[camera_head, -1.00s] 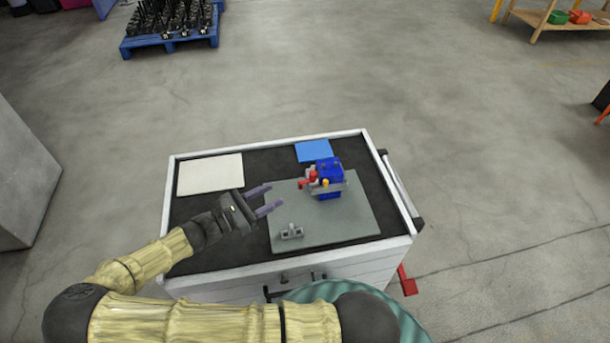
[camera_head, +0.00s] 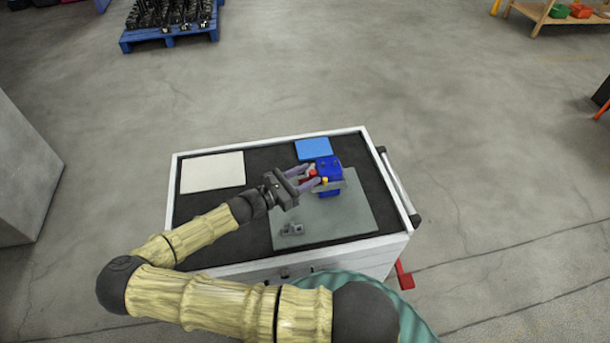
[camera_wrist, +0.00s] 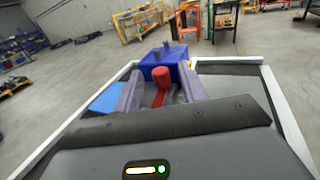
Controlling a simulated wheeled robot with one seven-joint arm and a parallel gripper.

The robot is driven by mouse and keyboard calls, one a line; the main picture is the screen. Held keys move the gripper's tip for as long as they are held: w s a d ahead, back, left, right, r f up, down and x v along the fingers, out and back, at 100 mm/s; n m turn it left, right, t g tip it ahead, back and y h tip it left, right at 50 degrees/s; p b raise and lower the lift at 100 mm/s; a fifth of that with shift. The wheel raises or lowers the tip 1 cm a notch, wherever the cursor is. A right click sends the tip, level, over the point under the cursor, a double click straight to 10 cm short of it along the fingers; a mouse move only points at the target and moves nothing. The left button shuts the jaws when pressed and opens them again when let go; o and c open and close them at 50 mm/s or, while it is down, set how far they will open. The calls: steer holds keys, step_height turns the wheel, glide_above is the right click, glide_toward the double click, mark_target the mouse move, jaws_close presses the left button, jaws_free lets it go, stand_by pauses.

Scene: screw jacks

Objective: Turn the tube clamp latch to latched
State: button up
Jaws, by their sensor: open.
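The tube clamp is a blue block (camera_head: 329,172) with a grey bracket, standing on the grey plate (camera_head: 350,219) on the cart top. Its red latch handle (camera_head: 312,173) sticks out on the left side, towards my gripper. My gripper (camera_head: 312,176) is open, its two purple fingers reaching to the clamp with the red handle between or just above them. In the wrist view the red handle (camera_wrist: 163,76) stands between the open fingers, apart from both as far as I can tell, with the blue block (camera_wrist: 165,60) behind it. An orange-yellow knob (camera_head: 324,181) sits on the clamp's near side.
A small grey bracket part (camera_head: 292,229) lies at the plate's near left. A white sheet (camera_head: 213,172) and a blue square (camera_head: 314,149) lie on the black cart top. The cart has a raised white rim (camera_head: 172,190).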

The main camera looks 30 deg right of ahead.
jaws_close()
steer(key=shift+s+r+n+t+p, duration=0.1)
steer(key=shift+n+t+p, duration=0.35)
steer(key=shift+t, duration=0.25)
steer(key=shift+p, duration=0.3)
steer(key=shift+s+n+t+y, duration=0.1)
steer(key=shift+n+t+y, duration=0.25)
steer(key=shift+t, duration=0.25)
jaws_free()
steer(key=shift+a, duration=0.1)
